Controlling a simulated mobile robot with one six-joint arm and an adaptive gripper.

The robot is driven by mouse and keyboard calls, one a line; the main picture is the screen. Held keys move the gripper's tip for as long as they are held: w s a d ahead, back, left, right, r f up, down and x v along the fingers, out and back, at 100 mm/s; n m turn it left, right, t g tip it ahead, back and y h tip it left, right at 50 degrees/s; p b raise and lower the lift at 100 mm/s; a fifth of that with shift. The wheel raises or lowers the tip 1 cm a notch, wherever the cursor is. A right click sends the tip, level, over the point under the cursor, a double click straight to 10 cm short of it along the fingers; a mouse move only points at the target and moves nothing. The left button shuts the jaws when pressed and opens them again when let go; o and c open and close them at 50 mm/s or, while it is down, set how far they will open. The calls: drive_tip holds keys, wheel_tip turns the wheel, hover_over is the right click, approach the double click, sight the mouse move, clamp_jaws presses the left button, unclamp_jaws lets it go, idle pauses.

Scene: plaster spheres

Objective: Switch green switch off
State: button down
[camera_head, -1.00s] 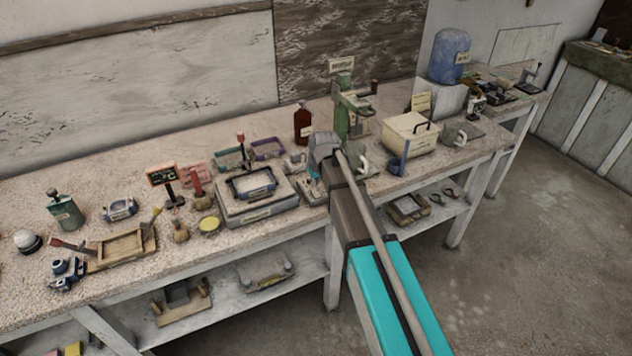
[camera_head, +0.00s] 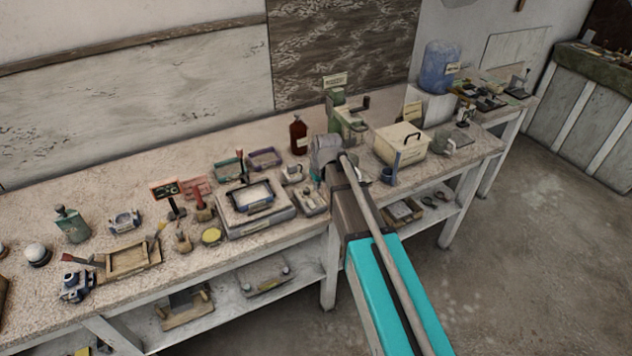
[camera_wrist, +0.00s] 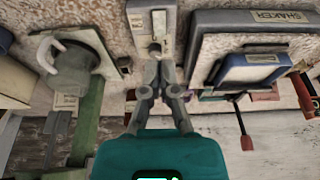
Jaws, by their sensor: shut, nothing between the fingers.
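A light panel (camera_wrist: 140,22) with a raised grey-white switch part lies at the top middle of the wrist view. I cannot make out any green on it. In the head view, a small panel (camera_head: 311,201) lies on the bench beside the shaker, partly covered by my arm. My gripper (camera_wrist: 159,62) is shut and empty, its fingertips together close to the near end of the panel's switch part. Whether they touch it I cannot tell. In the head view my arm hides most of the gripper.
The shaker (camera_wrist: 268,20) with a blue tray (camera_wrist: 250,72) stands close on the right in the wrist view. A grey-white jug (camera_wrist: 72,70) and a green stand (camera_wrist: 88,125) are on the left. A cream box (camera_head: 400,146) and brown bottle (camera_head: 298,134) stand on the bench.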

drive_tip(key=shift+s+d+r+p, duration=0.15)
drive_tip(key=shift+s+r+p, duration=0.15)
drive_tip(key=shift+r, duration=0.15)
drive_tip(key=shift+s+d+r+p, duration=0.15)
drive_tip(key=shift+s+r+p, duration=0.15)
drive_tip(key=shift+r, duration=0.15)
drive_tip(key=s+d+m+g, duration=0.1)
drive_tip(key=s+d+m, duration=0.1)
drive_tip(key=s+d, duration=0.5)
drive_tip(key=s+d+m+g+h, duration=0.1)
drive_tip(key=s+d+m, duration=0.2)
drive_tip(key=s+d, duration=0.4)
drive_tip(key=s, duration=0.5)
drive_tip(key=shift+d+f+g, duration=0.25)
drive_tip(key=shift+f+g, duration=0.1)
drive_tip(key=shift+g, duration=0.05)
